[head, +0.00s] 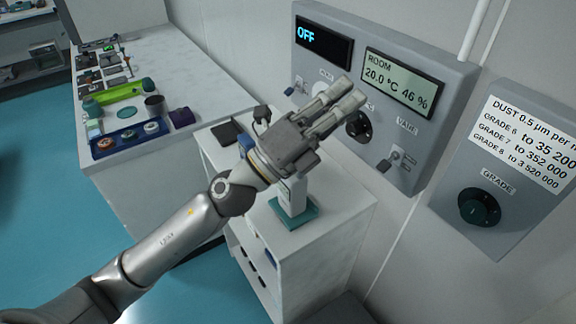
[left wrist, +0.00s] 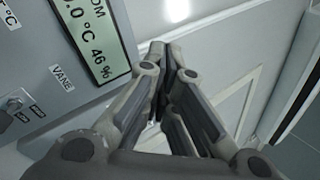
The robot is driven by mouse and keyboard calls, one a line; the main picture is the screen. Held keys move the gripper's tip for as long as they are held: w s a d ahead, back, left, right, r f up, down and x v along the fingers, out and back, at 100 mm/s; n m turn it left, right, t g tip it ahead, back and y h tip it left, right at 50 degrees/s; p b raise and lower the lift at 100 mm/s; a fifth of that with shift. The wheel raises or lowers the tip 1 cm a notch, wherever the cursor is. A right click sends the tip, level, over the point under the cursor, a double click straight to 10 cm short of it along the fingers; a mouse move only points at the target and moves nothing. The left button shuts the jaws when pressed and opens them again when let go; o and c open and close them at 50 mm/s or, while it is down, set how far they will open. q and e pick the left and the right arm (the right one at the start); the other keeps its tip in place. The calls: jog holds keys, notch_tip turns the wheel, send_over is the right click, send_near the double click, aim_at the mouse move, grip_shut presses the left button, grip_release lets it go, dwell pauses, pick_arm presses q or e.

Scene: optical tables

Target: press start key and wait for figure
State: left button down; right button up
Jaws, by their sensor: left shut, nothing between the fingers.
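My left gripper (head: 347,97) reaches in from the left in the head view. It is shut with nothing held, in front of the grey wall panel; its closed fingers also show in the left wrist view (left wrist: 164,58). A white upright device (head: 292,196) on a teal base (head: 294,214) stands on the white cabinet below the gripper, its upper part hidden by it. No key marked start is readable. A dark display (head: 322,40) reads OFF in blue. The room display (head: 401,82) reads 20.0 °C and 46 %. My right gripper is not in view.
The wall panel carries a black knob (head: 358,126) and a VANE toggle (head: 389,161). A second panel at right has a GRADE knob (head: 479,207) under a dust table (head: 528,150). A dark flat item (head: 227,132) lies on the cabinet. A bench (head: 170,60) at left holds several small parts.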

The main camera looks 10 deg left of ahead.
pick_arm(q)
jog(key=s+d+f+m+g+y, duration=0.2)
jog(key=d+f+m+g, duration=0.35)
jog(key=m+g, duration=0.95)
jog(key=w+a+f+m+t+y, duration=0.2)
jog(key=w+a+t+y, duration=0.1)
jog(key=a, duration=0.4)
jog(key=w+a+f+m+t+y, duration=0.2)
jog(key=w+a+t+y, duration=0.1)
jog(key=w+a+y, duration=0.3)
jog(key=shift+a+f+m+y, duration=0.4)
jog(key=shift+a+y, duration=0.4)
jog(key=shift+a, duration=0.15)
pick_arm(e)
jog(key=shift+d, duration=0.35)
pick_arm(q)
jog(key=shift+s+f, duration=0.1)
jog(key=shift+f, duration=0.05)
